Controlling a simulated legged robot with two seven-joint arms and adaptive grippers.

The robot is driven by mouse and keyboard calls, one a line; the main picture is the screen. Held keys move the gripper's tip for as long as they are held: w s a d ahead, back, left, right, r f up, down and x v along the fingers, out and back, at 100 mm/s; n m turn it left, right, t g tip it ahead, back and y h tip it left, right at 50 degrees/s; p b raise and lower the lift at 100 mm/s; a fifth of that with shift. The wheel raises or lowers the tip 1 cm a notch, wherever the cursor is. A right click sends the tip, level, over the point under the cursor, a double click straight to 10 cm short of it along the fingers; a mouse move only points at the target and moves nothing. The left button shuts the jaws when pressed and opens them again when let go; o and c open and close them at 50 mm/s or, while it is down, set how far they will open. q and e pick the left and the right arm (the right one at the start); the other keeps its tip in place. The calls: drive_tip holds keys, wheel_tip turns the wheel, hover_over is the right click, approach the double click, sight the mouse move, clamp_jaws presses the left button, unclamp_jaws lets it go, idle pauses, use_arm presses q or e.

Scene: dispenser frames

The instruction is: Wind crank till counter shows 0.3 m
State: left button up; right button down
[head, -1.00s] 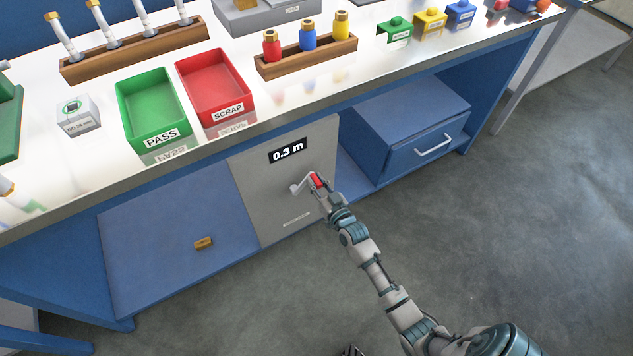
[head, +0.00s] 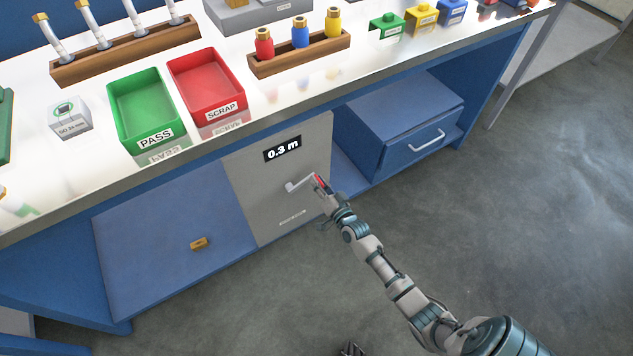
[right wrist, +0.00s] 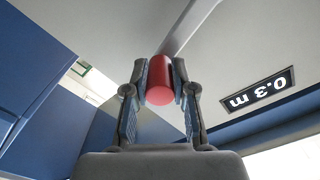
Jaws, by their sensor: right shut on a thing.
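The grey dispenser panel (head: 250,190) is on the front of the bench, below the worktop. Its black counter (head: 283,149) reads 0.3 m; the counter also shows upside down in the right wrist view (right wrist: 258,92). The crank (head: 297,184) has a silver arm and a red handle. The red handle (right wrist: 160,82) sits between the fingers of my right gripper (right wrist: 160,75) in the right wrist view, and the gripper is shut on it. In the head view the right gripper (head: 323,186) reaches the handle from the lower right. My left gripper is out of view.
The green PASS tray (head: 150,108) and red SCRAP tray (head: 208,85) stand on the worktop above the panel. A blue drawer unit (head: 405,120) is to the right of the panel. A thin slot (head: 292,218) is low on the panel. The floor in front is open.

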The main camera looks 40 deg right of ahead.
idle(0.4)
drive_tip(key=c, duration=0.9)
unclamp_jaws()
drive_tip(key=shift+w+f, duration=0.1)
drive_tip(key=shift+c, duration=0.2)
drive_tip(key=shift+s, duration=0.45)
drive_tip(key=v, duration=1.1)
drive_tip(key=shift+f, duration=0.15)
